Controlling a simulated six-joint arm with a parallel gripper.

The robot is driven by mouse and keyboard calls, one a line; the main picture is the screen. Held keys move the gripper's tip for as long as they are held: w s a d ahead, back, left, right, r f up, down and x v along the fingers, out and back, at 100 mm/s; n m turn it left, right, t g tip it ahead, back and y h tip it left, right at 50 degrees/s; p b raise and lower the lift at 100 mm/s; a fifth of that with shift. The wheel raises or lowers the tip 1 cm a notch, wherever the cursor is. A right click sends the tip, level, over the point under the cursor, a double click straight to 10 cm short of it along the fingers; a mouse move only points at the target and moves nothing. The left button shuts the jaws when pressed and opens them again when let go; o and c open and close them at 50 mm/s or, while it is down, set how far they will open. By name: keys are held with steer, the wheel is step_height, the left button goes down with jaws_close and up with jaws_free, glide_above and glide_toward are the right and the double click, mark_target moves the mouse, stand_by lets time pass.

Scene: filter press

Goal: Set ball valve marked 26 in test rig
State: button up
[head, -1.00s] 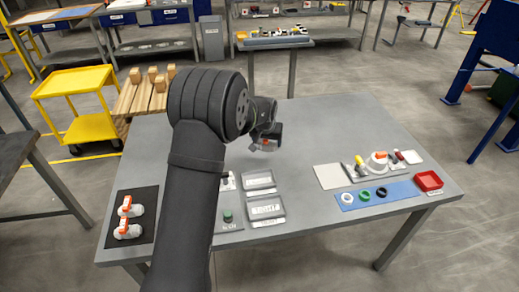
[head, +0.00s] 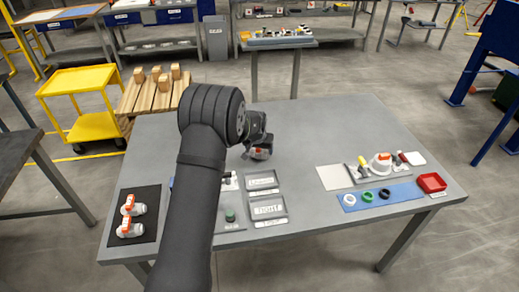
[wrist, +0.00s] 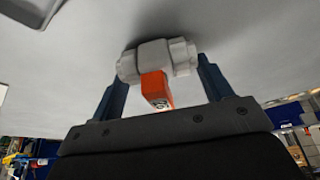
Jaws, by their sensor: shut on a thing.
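My gripper (wrist: 157,82) is shut on a white ball valve (wrist: 185,52) with an orange handle (wrist: 156,88). The valve lies crosswise between the two blue fingers, and the handle points toward the wrist camera. A dark marking shows on the handle's end, but I cannot read it surely. In the head view, my gripper (head: 260,155) hangs above the middle of the grey table, with a bit of orange showing. Two other white valves with orange handles (head: 130,229) lie on a black mat (head: 147,194) at the table's left front. A fixture (head: 365,174) at right holds a white part with an orange top.
Two labelled grey trays (head: 262,182) stand near the front middle, beside a panel with a green button (head: 230,215). A blue strip (head: 405,191) with several rings and a red bin (head: 432,182) are at right. The table's back is clear.

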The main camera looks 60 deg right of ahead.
steer(key=o, duration=1)
steer(key=shift+f, duration=0.15)
steer(key=shift+o, duration=0.2)
steer(key=v, duration=1.1)
steer(key=shift+r, duration=0.25)
steer(key=shift+a+r, duration=0.2)
steer(key=shift+r, duration=0.2)
steer(key=c, duration=0.4)
